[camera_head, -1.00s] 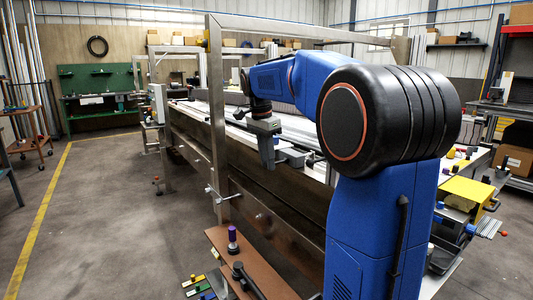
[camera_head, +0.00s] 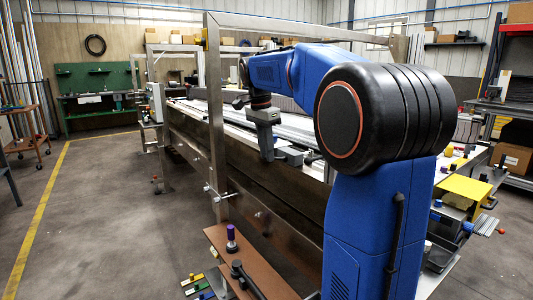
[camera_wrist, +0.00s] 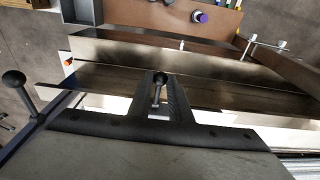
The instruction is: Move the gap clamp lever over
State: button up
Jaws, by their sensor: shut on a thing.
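My gripper (camera_wrist: 158,98) is shut on a lever with a dark ball knob (camera_wrist: 159,78) in the wrist view; the knob and its short stem stand between the two fingers. In the head view my gripper (camera_head: 267,158) points down over the near side of the conveyor frame (camera_head: 217,110), and the lever cannot be made out there. A second lever with a black ball knob (camera_wrist: 14,78) stands on a blue bar at the left of the wrist view, apart from my fingers.
A brown shelf (camera_head: 218,238) with a purple-topped knob (camera_head: 231,232) juts from the frame's near side. A grey bin (camera_wrist: 82,10) shows at the wrist view's top left. The floor at left is open.

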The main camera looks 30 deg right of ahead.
jog(key=shift+r, duration=0.15)
jog(key=shift+d+r, duration=0.25)
jog(key=shift+r, duration=0.25)
jog(key=shift+d+r, duration=0.25)
jog(key=shift+r, duration=0.2)
jog(key=shift+d+r, duration=0.7)
jog(key=shift+r, duration=0.15)
jog(key=shift+d+r, duration=0.7)
jog(key=shift+d, duration=0.25)
